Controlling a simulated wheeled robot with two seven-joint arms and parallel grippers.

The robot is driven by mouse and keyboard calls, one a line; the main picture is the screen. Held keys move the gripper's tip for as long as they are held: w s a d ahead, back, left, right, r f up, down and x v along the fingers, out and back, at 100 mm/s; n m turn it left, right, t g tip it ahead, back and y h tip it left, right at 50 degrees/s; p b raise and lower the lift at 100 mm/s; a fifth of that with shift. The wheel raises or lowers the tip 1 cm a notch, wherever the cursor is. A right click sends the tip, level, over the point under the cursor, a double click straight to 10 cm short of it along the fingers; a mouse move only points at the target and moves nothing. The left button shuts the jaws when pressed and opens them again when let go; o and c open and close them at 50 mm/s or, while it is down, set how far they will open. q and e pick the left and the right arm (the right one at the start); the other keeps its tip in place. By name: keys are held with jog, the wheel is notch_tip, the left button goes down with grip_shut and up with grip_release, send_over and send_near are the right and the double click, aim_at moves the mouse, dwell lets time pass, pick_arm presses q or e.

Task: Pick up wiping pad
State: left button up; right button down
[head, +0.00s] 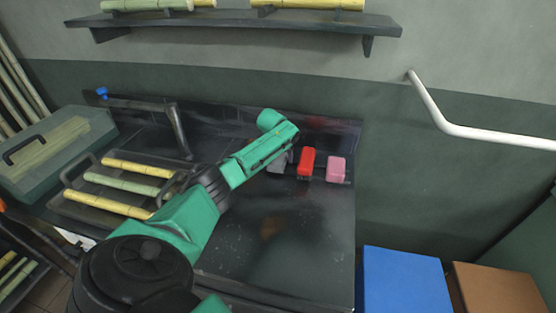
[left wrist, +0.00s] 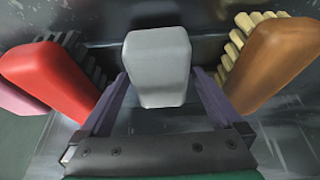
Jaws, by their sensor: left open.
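In the left wrist view, a grey block-shaped pad (left wrist: 157,62) stands between the two fingers of my left gripper (left wrist: 159,78). The fingers are apart, one on each side of it, and do not appear closed on it. In the head view the grey pad (head: 279,163) is partly hidden by my green left arm, and the left fingers are hidden too. A red brush-like block (head: 306,162) and a pink block (head: 336,169) stand to its right on the dark counter. My right gripper is not in view.
An orange-brown bristled brush (left wrist: 272,62) stands close beside the right finger; the red block (left wrist: 47,78) is beside the left finger. A tray of cane pieces (head: 85,205) and a green toolbox (head: 55,150) are at left. The front counter (head: 310,250) is clear.

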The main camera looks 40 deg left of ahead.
pick_arm(q)
jog(key=shift+f, duration=0.35)
dwell(0.4)
jog(key=c, duration=1.2)
